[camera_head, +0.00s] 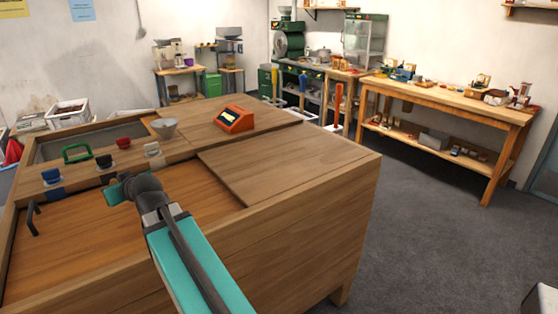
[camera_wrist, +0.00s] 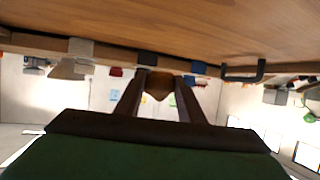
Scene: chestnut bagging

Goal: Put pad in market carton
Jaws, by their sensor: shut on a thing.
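My gripper (camera_head: 116,192) is over the recessed wooden top of the near workbench, left of my teal arm. In the wrist view, which looks upside down, its two dark fingers (camera_wrist: 160,92) are shut on a small brown thing (camera_wrist: 158,84). I cannot tell whether this is the pad; in the head view it cannot be made out. No carton can be clearly identified. A white crate (camera_head: 68,114) with dark contents stands behind the bench at the left, but I cannot tell if it is the market carton.
The wooden bench (camera_head: 300,220) has a dark handle (camera_head: 33,219) at its left. An orange device (camera_head: 235,119), a bowl (camera_head: 164,128) and a green frame (camera_head: 77,153) stand on it. Blue, black and grey pieces line the ledge. Its right panel is clear, with open floor (camera_head: 430,220) beyond.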

